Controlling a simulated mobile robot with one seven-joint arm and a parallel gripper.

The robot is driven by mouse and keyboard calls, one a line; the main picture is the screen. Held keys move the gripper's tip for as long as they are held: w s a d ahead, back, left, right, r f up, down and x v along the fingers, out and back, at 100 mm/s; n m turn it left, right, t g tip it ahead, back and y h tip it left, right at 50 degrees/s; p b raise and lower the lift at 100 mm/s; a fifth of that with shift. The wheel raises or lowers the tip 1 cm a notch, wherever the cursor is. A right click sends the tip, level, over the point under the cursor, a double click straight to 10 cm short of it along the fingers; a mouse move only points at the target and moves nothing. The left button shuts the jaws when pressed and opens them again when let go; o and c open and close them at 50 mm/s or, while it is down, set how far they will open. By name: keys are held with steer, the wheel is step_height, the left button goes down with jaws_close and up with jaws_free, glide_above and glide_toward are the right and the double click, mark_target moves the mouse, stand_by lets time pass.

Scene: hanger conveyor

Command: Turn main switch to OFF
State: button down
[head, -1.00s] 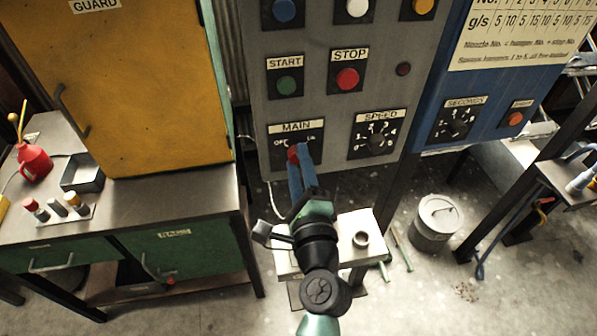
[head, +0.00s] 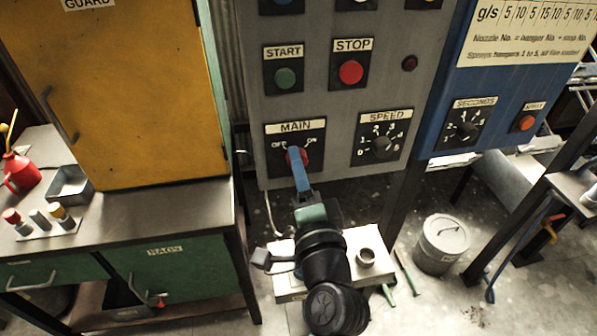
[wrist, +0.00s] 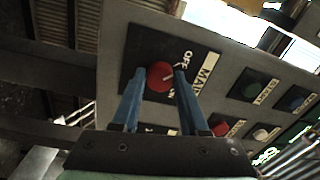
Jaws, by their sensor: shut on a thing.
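The main switch is a red round knob (head: 304,159) on a black plate (head: 315,128) low on the grey panel, with OFF at its upper left and ON at its upper right. My gripper (head: 299,157) reaches up to it from below, with one blue finger covering part of the knob in the head view. In the wrist view the knob (wrist: 160,77) sits between the fingertips of my gripper (wrist: 162,72), which is shut on it. A white pointer mark shows on the knob, roughly toward the MAIN label; its exact setting is hard to tell.
The speed dial (head: 381,147) is right of the main switch. The green start button (head: 286,78) and red stop button (head: 351,72) are above. A small table with a grey cup (head: 366,257) stands below my arm. A lidded can (head: 442,243) stands on the floor.

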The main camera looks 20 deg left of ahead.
stand_by(0.4)
steer(key=shift+c, duration=2.1)
jaws_free()
steer(key=b+v, duration=0.2)
steer(key=v, duration=1.1)
steer(key=w+d+r+n+t+h+p, duration=0.1)
steer(key=w+r+n+t+p, duration=0.1)
steer(key=r, duration=0.7)
steer(key=w+d+r+n+t+h+p, duration=0.1)
steer(key=d+r+n+t+p, duration=0.15)
steer(key=r, duration=0.75)
steer(key=w+r+n+t+h+p, duration=0.1)
steer(key=w+r+n+t+p, duration=0.1)
steer(key=r, duration=0.7)
steer(key=s+d+r+n+t+h+p, duration=0.1)
steer(key=s+d+r+t+h+p, duration=0.1)
steer(key=r, duration=0.8)
steer(key=s+d+r+n+t+h+p, duration=0.1)
steer(key=s+d+r+t+h+p, duration=0.1)
steer(key=r, duration=0.9)
steer(key=s+d+t+h, duration=0.1)
steer(key=s+h, duration=0.1)
steer(key=h, duration=0.1)
steer(key=shift+s+d+r, duration=0.25)
steer(key=shift+s, duration=0.05)
